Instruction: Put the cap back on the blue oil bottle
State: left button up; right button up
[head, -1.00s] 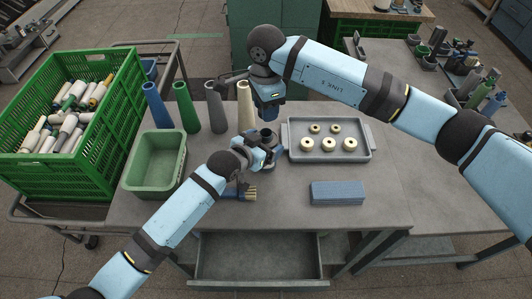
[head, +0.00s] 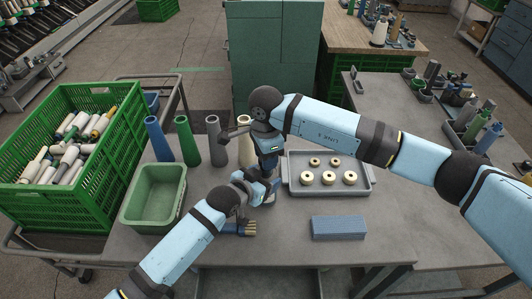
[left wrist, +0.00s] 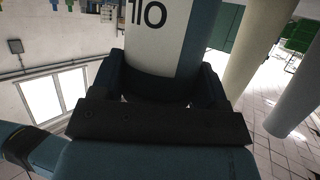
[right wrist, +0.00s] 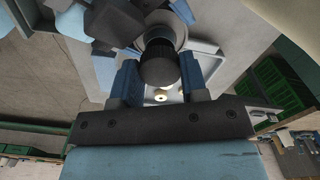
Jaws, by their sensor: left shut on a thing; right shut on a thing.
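The blue oil bottle (left wrist: 165,50), with a white label, fills the top of the left wrist view. My left gripper (head: 264,187) is shut around it and holds it upright over the table. The dark ribbed cap (right wrist: 158,66) is between the fingers of my right gripper (right wrist: 159,82), which is shut on it. In the head view my right gripper (head: 269,170) is directly above the left one, pointing down. The cap is in line with the bottle's top; whether they touch is hidden by the cap and fingers.
A grey tray (head: 373,186) with several pale rings is close on the right. A blue block (head: 339,228) and a brush (head: 238,229) lie in front. Several tall cones (head: 187,140) stand behind left, beside a green bin (head: 153,199).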

jog(key=shift+f, duration=0.15)
jog(key=shift+f, duration=0.75)
jog(key=shift+f, duration=0.6)
pick_arm(q)
jog(key=c, duration=0.4)
pick_arm(e)
jog(key=o, duration=0.9)
pick_arm(q)
jog(key=shift+c, duration=0.2)
pick_arm(e)
jog(key=shift+r, duration=2.3)
jog(key=shift+c, duration=1.2)
jog(key=n, duration=0.1)
jog(key=r+n, duration=0.1)
jog(key=n, duration=0.2)
jog(key=shift+r, duration=0.3)
jog(key=n, duration=0.1)
jog(key=r+n, duration=0.1)
jog(key=n, duration=0.3)
jog(key=shift+r, duration=0.35)
jog(key=shift+f, duration=0.1)
